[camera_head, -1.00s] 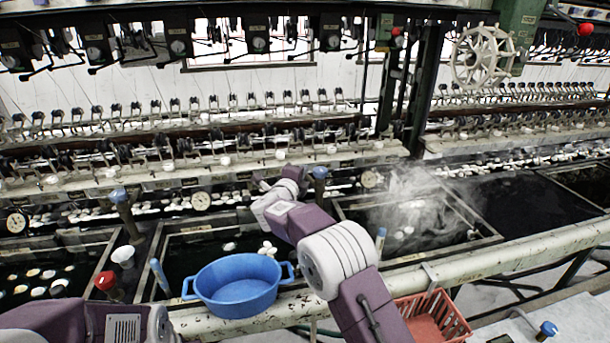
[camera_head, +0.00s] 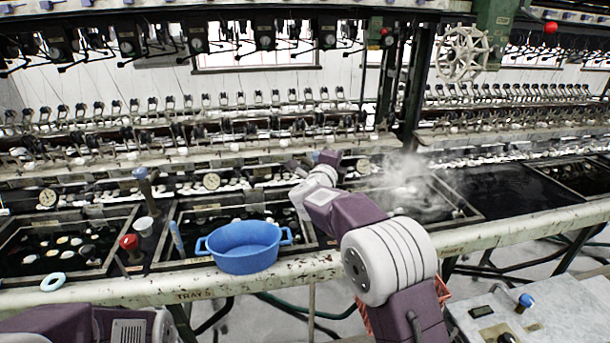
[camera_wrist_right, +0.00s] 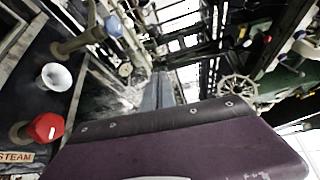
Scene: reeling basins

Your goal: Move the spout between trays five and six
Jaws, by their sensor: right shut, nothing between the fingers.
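A brass-coloured pipe with a blue knob (camera_head: 145,185), which looks like a spout, stands on the divider between two dark trays (camera_head: 160,243) at left. In the right wrist view this pipe (camera_wrist_right: 85,42) lies at upper left, apart from my fingers. I cannot read tray numbers.
A blue tub (camera_head: 245,248) sits at the front rail (camera_head: 330,268). A red valve knob (camera_head: 129,242) and white funnel (camera_head: 145,226) stand beside the spout. Steam rises at right. A handwheel (camera_head: 462,54) hangs behind.

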